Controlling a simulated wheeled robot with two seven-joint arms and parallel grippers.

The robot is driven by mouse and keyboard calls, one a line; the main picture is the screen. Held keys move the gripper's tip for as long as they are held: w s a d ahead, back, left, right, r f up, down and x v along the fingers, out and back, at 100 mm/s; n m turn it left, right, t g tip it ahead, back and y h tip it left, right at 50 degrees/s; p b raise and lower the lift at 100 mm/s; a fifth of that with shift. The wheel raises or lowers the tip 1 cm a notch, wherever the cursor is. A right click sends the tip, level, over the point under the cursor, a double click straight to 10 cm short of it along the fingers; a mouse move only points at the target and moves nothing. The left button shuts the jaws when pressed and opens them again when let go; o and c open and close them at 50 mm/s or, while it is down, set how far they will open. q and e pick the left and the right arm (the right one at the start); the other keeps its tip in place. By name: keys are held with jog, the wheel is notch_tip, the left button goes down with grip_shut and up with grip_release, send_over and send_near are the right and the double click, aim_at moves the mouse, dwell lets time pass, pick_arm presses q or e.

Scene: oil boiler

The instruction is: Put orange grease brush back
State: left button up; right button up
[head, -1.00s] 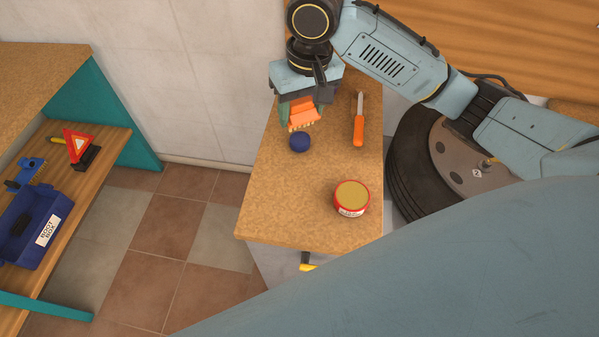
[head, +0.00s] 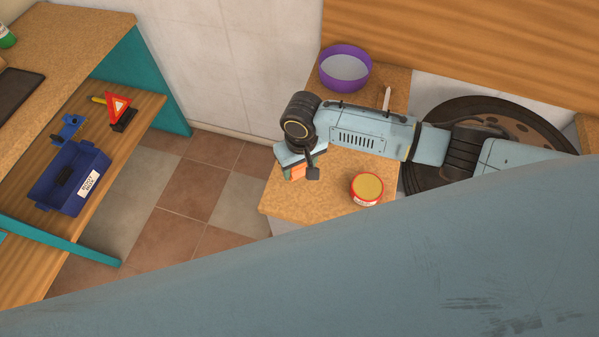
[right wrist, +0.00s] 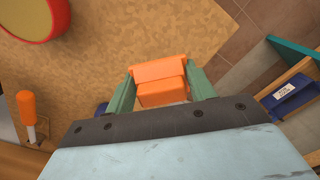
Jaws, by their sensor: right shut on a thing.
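The orange grease brush (right wrist: 160,82) is held between the green fingers of my right gripper (right wrist: 160,88). In the head view only a small orange part of the brush (head: 298,172) shows below my wrist, near the left edge of the cork-topped counter (head: 310,202). The right gripper (head: 296,173) is shut on it. In the right wrist view the brush appears over the cork top; I cannot tell how high. Its bristles are mostly hidden. My left gripper is not in view.
A red tin (head: 367,188) stands to the right of the gripper. A purple bowl (head: 345,69) is at the back. An orange-handled tool (right wrist: 28,112) lies on the counter. A blue box (head: 68,203), blue brush (head: 69,128) and warning triangle (head: 117,107) are on the left shelf.

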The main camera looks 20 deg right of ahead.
aim_at(300, 169)
jog(key=shift+f, duration=1.95)
jog(key=shift+f+b, duration=0.1)
jog(key=shift+b, duration=0.2)
jog(key=o, duration=0.9)
jog(key=r+p, duration=0.1)
jog(key=r, duration=1.1)
jog(key=shift+d+r, duration=0.15)
jog(key=shift+d, duration=0.05)
